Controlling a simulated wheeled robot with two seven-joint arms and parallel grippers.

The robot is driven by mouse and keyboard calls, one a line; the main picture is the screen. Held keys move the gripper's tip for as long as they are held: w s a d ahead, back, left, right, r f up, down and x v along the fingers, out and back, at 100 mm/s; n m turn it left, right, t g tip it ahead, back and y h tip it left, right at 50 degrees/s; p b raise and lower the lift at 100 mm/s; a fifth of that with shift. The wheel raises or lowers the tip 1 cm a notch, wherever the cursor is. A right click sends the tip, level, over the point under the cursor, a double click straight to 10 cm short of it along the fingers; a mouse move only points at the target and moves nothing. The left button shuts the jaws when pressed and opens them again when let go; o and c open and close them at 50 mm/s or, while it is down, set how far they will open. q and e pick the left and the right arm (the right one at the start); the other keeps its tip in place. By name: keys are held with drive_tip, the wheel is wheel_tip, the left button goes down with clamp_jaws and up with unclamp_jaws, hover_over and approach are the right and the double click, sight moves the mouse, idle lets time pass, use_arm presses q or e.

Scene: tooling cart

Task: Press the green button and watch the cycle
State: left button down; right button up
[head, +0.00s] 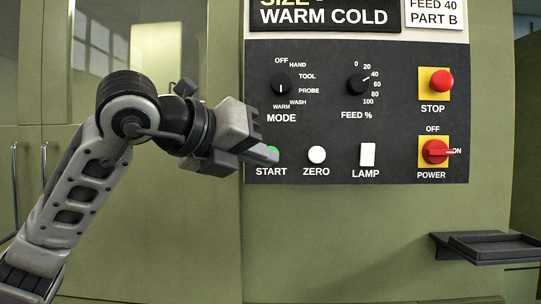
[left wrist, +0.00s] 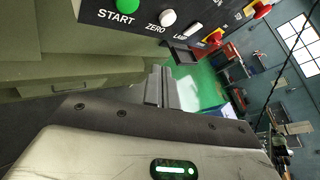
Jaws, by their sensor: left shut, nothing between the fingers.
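The green button (head: 273,150) labelled START is at the lower left of the dark control panel in the head view, partly hidden behind my left fingertips. It also shows at the top edge of the left wrist view (left wrist: 127,5). My left gripper (head: 270,156) is shut and empty, its tips pointing right at the button's lower part. In the left wrist view, the closed fingers (left wrist: 160,88) appear below the button. I cannot tell whether the tips touch it. My right gripper is not in view.
A white ZERO button (head: 317,154) and a LAMP switch (head: 367,154) sit to the right of START. A red STOP button (head: 441,80) and a red POWER knob (head: 436,151), its handle toward ON, are farther right. A dark shelf (head: 490,247) juts out at lower right.

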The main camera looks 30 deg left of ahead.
use_arm(q)
drive_tip(key=w+a+p, duration=0.1)
drive_tip(key=w+a, duration=0.3)
drive_tip(key=w, duration=0.3)
drive_tip(key=shift+a, duration=0.2)
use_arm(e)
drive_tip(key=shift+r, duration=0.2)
use_arm(q)
drive_tip(key=shift+w, duration=0.1)
idle(1.6)
drive_tip(key=shift+w+a, duration=0.2)
drive_tip(key=shift+w, duration=0.1)
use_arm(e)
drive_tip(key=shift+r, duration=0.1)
use_arm(q)
drive_tip(key=shift+w+a+p, duration=0.4)
drive_tip(key=shift+w+p, duration=0.1)
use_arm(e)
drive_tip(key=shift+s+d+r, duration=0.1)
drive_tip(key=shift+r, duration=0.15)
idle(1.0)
